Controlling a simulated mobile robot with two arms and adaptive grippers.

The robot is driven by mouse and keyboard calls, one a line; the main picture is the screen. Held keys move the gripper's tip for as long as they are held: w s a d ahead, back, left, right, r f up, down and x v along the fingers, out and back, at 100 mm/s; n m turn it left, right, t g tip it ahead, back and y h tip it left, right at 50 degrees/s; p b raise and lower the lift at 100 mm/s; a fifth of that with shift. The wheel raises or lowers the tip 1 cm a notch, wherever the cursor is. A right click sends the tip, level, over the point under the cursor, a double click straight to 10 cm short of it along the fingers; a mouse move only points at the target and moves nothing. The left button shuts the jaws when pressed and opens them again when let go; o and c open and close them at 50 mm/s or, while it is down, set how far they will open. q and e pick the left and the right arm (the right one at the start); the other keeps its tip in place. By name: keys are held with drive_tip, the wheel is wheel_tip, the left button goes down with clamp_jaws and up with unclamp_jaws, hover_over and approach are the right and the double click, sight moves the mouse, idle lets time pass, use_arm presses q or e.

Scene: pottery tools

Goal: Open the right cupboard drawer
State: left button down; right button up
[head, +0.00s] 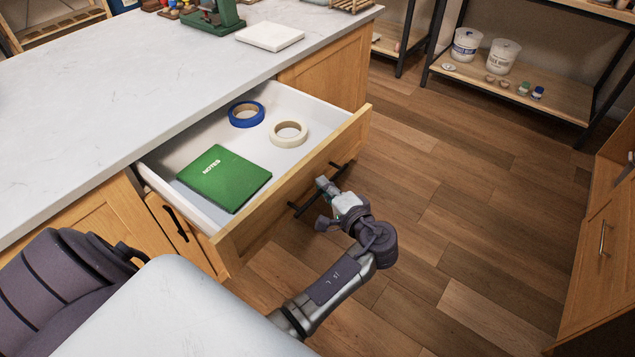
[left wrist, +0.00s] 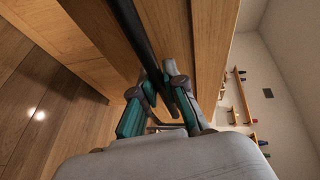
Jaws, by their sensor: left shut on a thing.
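The cupboard drawer (head: 295,195) has a light wood front and a white inside, and it stands well out from the cupboard under the white worktop. Its black bar handle (head: 308,205) is on the drawer front; it also shows in the left wrist view (left wrist: 143,42). My left gripper (head: 325,205) is at the handle, outside the drawer front. In the left wrist view its two fingers (left wrist: 170,103) lie on either side of the bar and are shut on it. My right gripper is not in view.
Inside the drawer lie a green notebook (head: 224,178), a blue tape roll (head: 246,114) and a cream tape roll (head: 288,134). The white worktop (head: 110,100) is above. A shelf with tubs (head: 503,57) stands at the back right. Wooden floor (head: 450,200) right of the drawer is clear.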

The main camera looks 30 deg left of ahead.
use_arm(q)
drive_tip(key=d, duration=0.2)
drive_tip(key=shift+s+d, duration=0.15)
drive_tip(key=shift+d, duration=0.25)
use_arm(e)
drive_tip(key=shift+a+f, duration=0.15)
use_arm(q)
drive_tip(key=c, duration=1.2)
unclamp_jaws()
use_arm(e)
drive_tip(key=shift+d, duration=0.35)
